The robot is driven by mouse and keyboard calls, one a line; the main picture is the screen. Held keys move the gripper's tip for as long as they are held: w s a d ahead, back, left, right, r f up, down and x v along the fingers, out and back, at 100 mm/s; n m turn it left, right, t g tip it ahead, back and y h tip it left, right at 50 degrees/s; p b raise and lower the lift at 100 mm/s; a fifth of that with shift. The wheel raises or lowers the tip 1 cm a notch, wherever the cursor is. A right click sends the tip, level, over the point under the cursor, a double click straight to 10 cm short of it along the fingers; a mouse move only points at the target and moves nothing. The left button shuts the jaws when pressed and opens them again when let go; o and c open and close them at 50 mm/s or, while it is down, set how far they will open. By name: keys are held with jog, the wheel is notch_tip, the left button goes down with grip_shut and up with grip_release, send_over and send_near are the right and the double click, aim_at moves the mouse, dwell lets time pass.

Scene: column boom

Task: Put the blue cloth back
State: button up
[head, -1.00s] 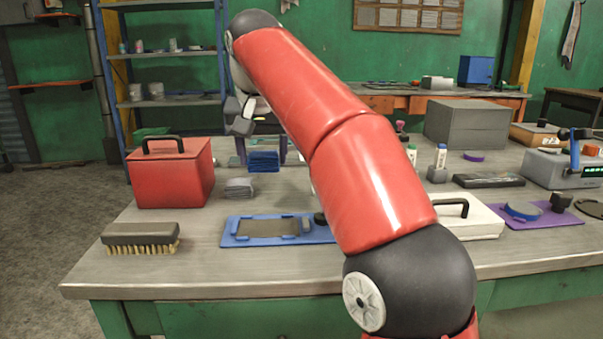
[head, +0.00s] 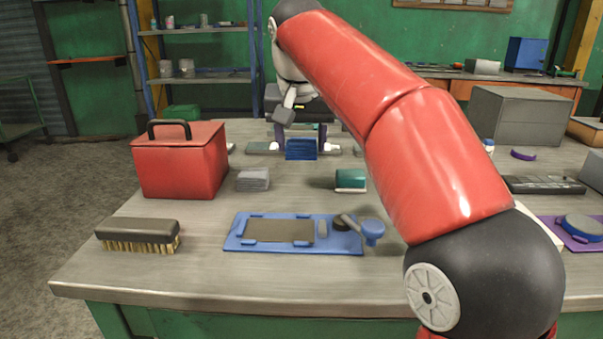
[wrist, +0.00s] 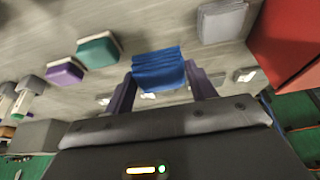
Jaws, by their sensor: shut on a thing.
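The blue cloth (head: 302,149) is a folded, layered pad beyond the blue tray, near the far side of the workbench in the head view. My gripper (head: 300,136) points down and is shut on it. In the wrist view the blue cloth (wrist: 158,70) sits between the two purple fingers of my gripper (wrist: 161,88). I cannot tell how far the cloth is above the bench. A folded grey cloth (head: 253,179) lies nearer and to the left; it also shows in the wrist view (wrist: 222,20).
A red toolbox (head: 180,160) stands left of the grey cloth. A teal block (head: 351,179) lies right of it. A blue tray (head: 233,243) and a brush (head: 139,235) are nearer the front edge. Bare bench lies between the grey cloth and teal block.

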aim_at(301, 160)
jog(key=shift+f+b, duration=0.4)
jog(key=shift+f, duration=2.7)
jog(key=shift+f, duration=0.2)
jog(key=o, duration=0.9)
jog(key=shift+f+b, duration=0.15)
jog(key=shift+b, duration=0.45)
jog(key=p+v, duration=0.1)
jog(key=v, duration=0.6)
jog(key=shift+p, duration=0.4)
jog(key=shift+s+r, duration=0.25)
jog(key=shift+r, duration=0.3)
